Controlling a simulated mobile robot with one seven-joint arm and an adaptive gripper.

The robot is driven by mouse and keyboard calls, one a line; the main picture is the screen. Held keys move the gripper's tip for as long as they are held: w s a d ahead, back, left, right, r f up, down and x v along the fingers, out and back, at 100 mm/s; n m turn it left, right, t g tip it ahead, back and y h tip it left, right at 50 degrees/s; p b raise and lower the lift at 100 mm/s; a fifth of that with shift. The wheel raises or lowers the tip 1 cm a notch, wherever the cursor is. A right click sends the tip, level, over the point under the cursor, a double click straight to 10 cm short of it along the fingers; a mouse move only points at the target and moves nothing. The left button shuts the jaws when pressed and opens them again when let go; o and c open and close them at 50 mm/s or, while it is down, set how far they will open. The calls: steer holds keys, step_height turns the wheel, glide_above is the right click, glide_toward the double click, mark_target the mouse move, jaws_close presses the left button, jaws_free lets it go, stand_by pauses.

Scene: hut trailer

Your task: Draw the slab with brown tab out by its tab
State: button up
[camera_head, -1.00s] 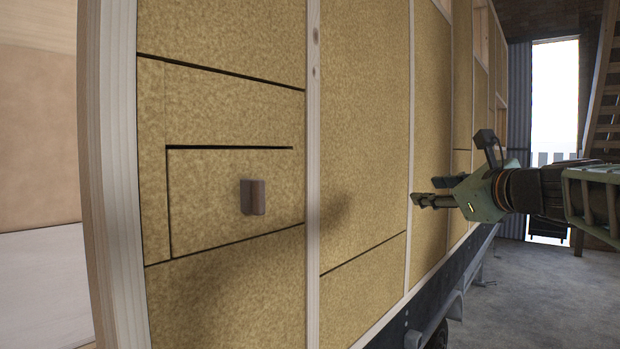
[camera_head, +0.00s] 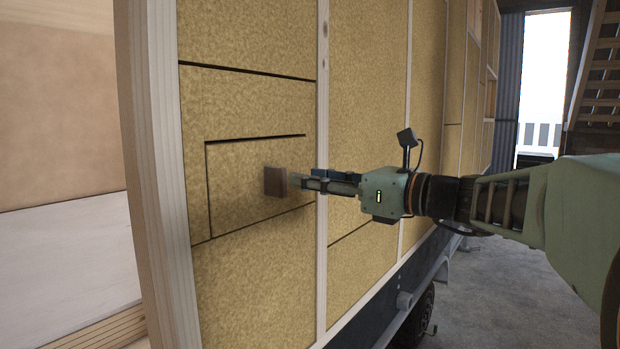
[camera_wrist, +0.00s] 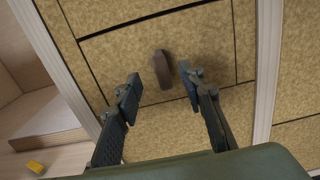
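The slab (camera_head: 235,170) is a yellow-brown insulation panel set in the wall frame, with dark gaps along its top and left edges. Its brown tab (camera_head: 275,181) stands out from its face near the right side. In the wrist view the tab (camera_wrist: 162,69) shows ahead of and between the two fingertips, and the slab (camera_wrist: 118,70) spreads behind it. My gripper (camera_head: 298,181) points at the tab from the right. In the wrist view my gripper (camera_wrist: 157,79) has its fingers apart, with nothing held between them. Whether a fingertip touches the tab I cannot tell.
A pale wooden stud (camera_head: 322,150) runs upright just right of the slab. Another stud (camera_head: 155,170) bounds the wall at the left. Open floor (camera_head: 500,290) lies at the right.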

mark_target(285, 174)
steer(key=p+x, duration=0.1)
steer(key=x, duration=0.7)
jaws_close()
